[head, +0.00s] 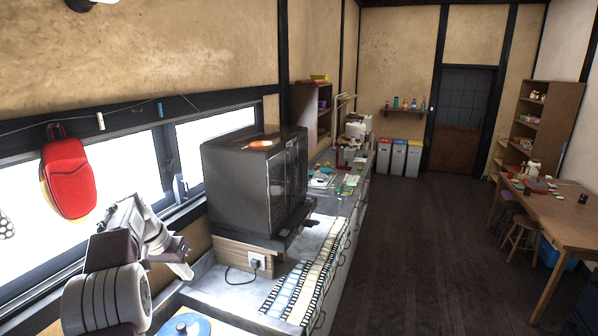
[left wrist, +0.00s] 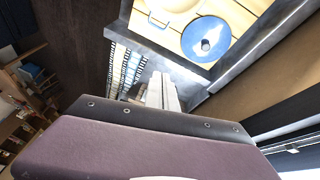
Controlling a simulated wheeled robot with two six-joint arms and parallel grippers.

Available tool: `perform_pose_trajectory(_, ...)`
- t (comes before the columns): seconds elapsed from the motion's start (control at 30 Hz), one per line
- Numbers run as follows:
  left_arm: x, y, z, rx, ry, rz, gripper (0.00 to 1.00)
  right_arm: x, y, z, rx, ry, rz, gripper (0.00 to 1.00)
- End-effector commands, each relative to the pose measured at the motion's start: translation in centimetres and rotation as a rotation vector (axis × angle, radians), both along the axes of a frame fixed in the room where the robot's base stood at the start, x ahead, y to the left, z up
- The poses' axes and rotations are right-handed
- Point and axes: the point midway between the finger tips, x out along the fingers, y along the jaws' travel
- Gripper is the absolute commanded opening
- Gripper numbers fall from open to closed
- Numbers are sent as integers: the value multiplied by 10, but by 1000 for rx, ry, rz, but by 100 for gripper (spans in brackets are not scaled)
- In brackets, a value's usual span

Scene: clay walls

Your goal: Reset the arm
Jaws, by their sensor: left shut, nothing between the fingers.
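My left arm (head: 105,298) comes in at the lower left of the head view and is folded up in front of the window. Its left gripper (head: 184,262) is over the near end of the counter, left of the dark cabinet-like appliance. In the left wrist view the two pale fingers of the gripper (left wrist: 162,93) lie together, shut and empty. My right gripper is in neither view.
A blue lid (head: 185,326) lies at the near end. A red bag (head: 68,178) hangs by the window. The floor (head: 420,250) between counter and wooden table (head: 550,205) is clear.

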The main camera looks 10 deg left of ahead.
Motion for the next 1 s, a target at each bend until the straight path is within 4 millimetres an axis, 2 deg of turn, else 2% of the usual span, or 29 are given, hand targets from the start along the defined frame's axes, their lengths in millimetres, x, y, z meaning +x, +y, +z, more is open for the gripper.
perform_pose_trajectory(0.03, 3, -40, -4, 3, 17, -59, 0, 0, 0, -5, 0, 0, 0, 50)
perform_pose_trajectory(0.13, -6, -112, -16, 10, 60, -150, 0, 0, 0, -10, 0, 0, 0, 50)
perform_pose_trajectory(0.2, -24, -158, -30, 21, 93, -204, 0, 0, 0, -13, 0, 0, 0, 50)
perform_pose_trajectory(0.3, -60, -210, -53, 44, 140, -258, 0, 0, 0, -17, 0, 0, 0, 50)
perform_pose_trajectory(0.4, -105, -244, -81, 70, 185, -288, 0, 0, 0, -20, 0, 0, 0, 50)
perform_pose_trajectory(0.53, -168, -258, -121, 106, 242, -270, 0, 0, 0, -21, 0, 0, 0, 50)
perform_pose_trajectory(0.6, -197, -254, -139, 117, 270, -224, 0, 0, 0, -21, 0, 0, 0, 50)
perform_pose_trajectory(0.7, -228, -246, -163, 126, 308, -148, 0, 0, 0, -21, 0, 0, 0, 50)
perform_pose_trajectory(0.73, -233, -244, -168, 126, 308, -123, 0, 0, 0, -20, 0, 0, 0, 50)
perform_pose_trajectory(0.83, -217, -242, -168, 121, 245, -42, 0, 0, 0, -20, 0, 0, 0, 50)
perform_pose_trajectory(1.0, -216, -243, -168, 114, 244, -16, 0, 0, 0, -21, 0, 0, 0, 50)
